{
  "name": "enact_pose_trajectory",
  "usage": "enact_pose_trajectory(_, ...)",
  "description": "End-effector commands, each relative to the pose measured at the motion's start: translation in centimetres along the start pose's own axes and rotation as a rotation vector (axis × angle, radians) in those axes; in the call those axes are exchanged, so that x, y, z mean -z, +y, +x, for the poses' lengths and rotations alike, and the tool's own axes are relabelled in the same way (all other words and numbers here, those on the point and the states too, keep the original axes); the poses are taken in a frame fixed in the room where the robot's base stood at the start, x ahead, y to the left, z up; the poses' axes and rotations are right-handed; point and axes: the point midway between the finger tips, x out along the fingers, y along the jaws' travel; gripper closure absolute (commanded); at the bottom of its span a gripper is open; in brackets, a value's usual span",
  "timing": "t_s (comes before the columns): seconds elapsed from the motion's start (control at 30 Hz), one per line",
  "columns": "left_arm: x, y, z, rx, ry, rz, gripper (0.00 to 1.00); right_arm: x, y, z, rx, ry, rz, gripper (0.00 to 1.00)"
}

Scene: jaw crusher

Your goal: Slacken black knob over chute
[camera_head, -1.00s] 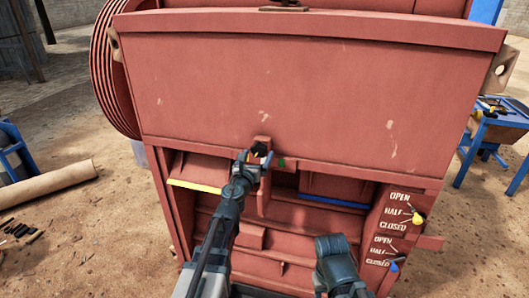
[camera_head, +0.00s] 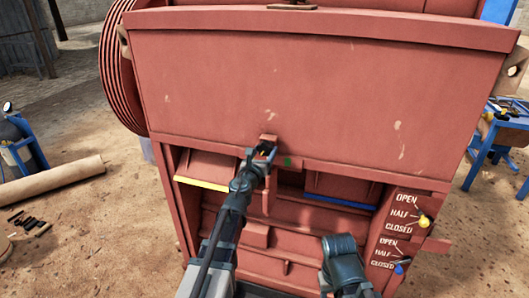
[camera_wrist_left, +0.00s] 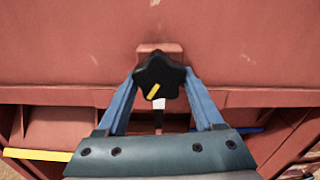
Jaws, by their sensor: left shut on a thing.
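The black knob (camera_wrist_left: 160,76) is star-shaped with a yellow mark on its face. It sits on a small red bracket at the lower edge of the big red panel, above the chute openings. My left gripper (camera_head: 264,150) is at the knob in the head view. In the left wrist view its two blue fingers (camera_wrist_left: 160,84) lie on either side of the knob and are shut on it. In the head view the gripper mostly hides the knob. My right arm shows at the bottom of the head view, but its fingertips cannot be made out.
Below the panel are a yellow-edged flap (camera_head: 207,168) and a blue-edged flap (camera_head: 340,190). At right, a yellow-tipped lever (camera_head: 424,221) and a blue-tipped lever (camera_head: 399,269) stand beside OPEN, HALF, CLOSED labels. A blue stand (camera_head: 492,150) is far right.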

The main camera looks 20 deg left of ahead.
Motion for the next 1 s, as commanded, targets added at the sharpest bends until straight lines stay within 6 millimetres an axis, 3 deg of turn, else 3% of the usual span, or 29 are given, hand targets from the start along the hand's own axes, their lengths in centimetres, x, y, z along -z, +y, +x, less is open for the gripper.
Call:
enact_pose_trajectory(0.37, -0.02, -0.08, -0.01, 0.000, 0.000, -0.137, 0.87, 0.00, 0.00, -0.03, 0.000, 0.000, 0.000, 0.50)
enact_pose_trajectory(1.0, -0.17, -0.34, -0.01, -0.001, 0.000, -0.732, 0.87, -0.01, 0.02, -0.21, 0.000, 0.000, 0.000, 0.50)
